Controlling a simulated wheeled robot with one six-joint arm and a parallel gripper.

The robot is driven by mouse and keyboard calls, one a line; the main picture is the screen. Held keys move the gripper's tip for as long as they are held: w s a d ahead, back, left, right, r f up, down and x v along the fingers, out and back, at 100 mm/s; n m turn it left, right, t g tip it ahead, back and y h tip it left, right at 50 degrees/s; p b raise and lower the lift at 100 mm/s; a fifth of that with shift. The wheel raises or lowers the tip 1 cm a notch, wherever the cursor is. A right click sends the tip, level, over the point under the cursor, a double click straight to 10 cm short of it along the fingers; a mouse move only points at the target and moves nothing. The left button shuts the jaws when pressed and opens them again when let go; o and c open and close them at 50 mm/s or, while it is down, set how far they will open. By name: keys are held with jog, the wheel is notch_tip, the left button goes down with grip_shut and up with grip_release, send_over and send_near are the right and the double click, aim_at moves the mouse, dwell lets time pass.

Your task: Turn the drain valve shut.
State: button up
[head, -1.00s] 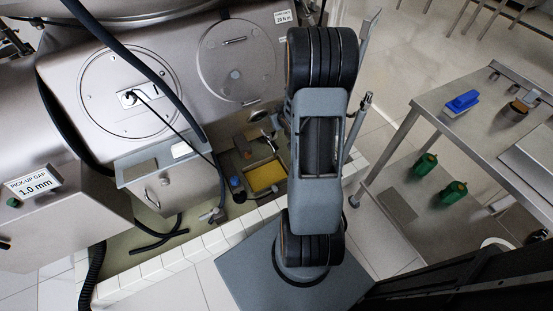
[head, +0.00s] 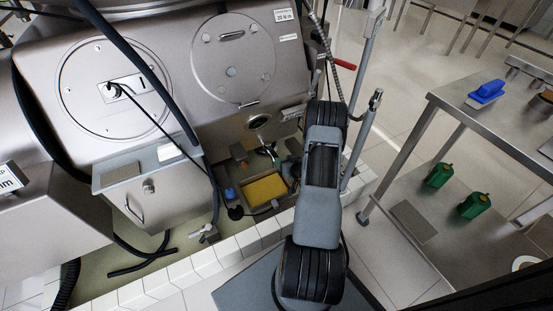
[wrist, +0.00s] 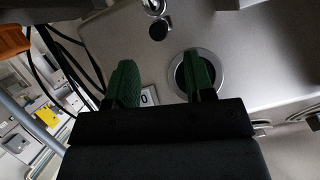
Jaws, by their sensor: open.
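I cannot tell for sure which part is the drain valve. A red lever handle (head: 345,66) sticks out beside the machine in the head view, right of the round cover. A small metal tap-like fitting (head: 206,232) is low by the tiled kerb. My gripper (wrist: 161,82) shows in the wrist view with two green fingers apart and nothing between them. Its right finger overlaps a round dark port (wrist: 194,75) with a metal ring. That port may be the dark opening (head: 258,122) in the head view.
A yellow tray (head: 265,190) sits in the sunken area below the machine. A metal shelf (head: 465,120) at right holds a blue brush (head: 487,92) and green bottles (head: 439,175). A dark hose crosses the machine front. An orange part (wrist: 12,38) is at the wrist view's upper left.

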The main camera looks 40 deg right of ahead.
aim_at(276, 155)
jog(key=b+x, duration=0.2)
jog(key=x, duration=0.4)
jog(key=shift+w+f, duration=0.15)
jog(key=shift+w, duration=0.2)
jog(key=shift+c, duration=0.3)
grip_shut()
